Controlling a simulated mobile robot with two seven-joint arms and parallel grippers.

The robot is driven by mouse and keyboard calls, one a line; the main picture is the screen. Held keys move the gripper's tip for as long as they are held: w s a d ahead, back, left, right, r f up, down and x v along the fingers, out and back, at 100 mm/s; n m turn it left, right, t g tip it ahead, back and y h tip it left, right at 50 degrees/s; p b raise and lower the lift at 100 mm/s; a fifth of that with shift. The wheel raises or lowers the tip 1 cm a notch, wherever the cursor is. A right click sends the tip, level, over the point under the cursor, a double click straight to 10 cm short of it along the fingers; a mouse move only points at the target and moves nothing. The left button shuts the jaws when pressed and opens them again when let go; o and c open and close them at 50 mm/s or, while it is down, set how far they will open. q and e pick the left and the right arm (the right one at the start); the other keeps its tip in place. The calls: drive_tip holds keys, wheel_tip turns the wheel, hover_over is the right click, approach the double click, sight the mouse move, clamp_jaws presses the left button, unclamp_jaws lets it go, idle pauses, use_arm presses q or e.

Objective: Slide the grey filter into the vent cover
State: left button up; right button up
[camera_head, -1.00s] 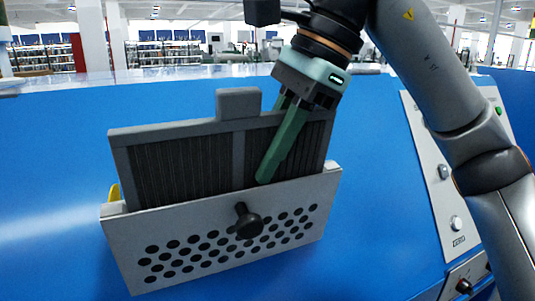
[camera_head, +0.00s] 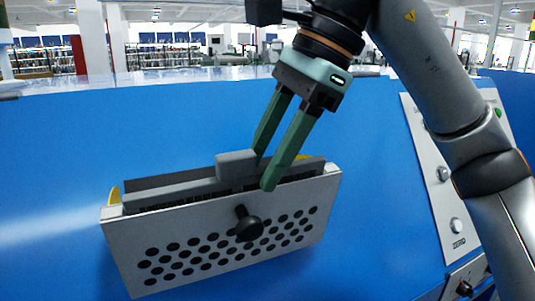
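The grey filter (camera_head: 169,190) sits mostly down inside the vent cover (camera_head: 190,250), with its top frame and raised tab (camera_head: 236,165) above the cover's upper edge. The vent cover is a light grey box with rows of round holes and a black knob (camera_head: 248,224) on its front. My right gripper (camera_head: 266,172) has two green fingers, spread apart, at the filter's top edge just right of the tab. One finger is partly behind the tab; I cannot tell whether they touch the filter. My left gripper is not in view.
The cover is on a large blue machine surface (camera_head: 60,150). Yellow parts (camera_head: 114,196) show at the cover's ends. A pale control panel (camera_head: 440,180) with knobs and buttons is at the right. The blue surface left of the cover is clear.

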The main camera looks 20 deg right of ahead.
drive_tip(key=v, duration=1.2)
drive_tip(key=shift+r, duration=0.3)
drive_tip(key=shift+s, duration=0.1)
idle(0.5)
